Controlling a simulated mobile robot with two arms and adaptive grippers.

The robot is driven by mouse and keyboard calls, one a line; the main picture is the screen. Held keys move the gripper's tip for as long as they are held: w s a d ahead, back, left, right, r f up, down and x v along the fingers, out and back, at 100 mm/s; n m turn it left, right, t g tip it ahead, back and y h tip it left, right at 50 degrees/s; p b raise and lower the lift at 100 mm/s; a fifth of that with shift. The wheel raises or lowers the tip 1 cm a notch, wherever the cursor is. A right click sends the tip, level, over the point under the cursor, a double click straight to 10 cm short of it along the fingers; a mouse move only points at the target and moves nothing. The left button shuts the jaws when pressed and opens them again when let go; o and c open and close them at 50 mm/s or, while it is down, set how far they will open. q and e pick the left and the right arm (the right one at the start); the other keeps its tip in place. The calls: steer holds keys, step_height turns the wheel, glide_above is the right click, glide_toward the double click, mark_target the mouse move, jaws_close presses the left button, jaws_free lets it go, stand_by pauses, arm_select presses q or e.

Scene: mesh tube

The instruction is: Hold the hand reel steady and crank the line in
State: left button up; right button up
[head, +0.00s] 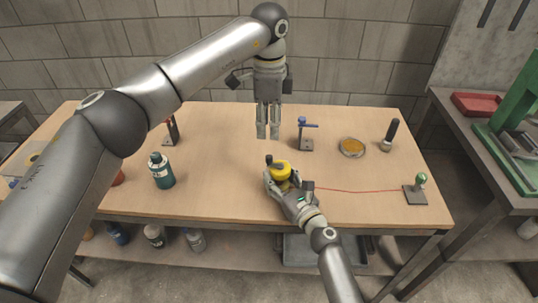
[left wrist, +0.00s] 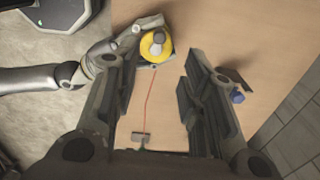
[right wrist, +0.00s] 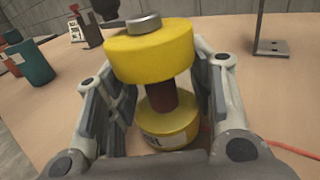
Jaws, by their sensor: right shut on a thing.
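The yellow hand reel (head: 281,170) stands near the front of the table, a dark crank knob (head: 269,159) at its top. In the right wrist view the reel (right wrist: 150,52) shows two yellow flanges and a dark red core. My right gripper (head: 280,186) is shut on the reel, its fingers (right wrist: 160,100) either side of the core. The red line (head: 350,191) runs right from the reel to a weighted grey plate (head: 415,194) with a green ball. My left gripper (head: 268,136) is high above the table behind the reel, pointing down, empty. In the left wrist view its fingers (left wrist: 163,100) are wide apart.
A teal bottle (head: 161,171) stands on the left. Small clamp stands (head: 306,142) and (head: 171,131), an orange dish (head: 351,147) and a dark-handled tool (head: 390,135) stand farther back. The table between the reel and the teal bottle is clear.

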mark_target(269, 156)
arm_select(q)
step_height(269, 156, down, 11)
steer(key=shift+r, duration=0.1)
steer(key=shift+c, duration=0.3)
jaws_close()
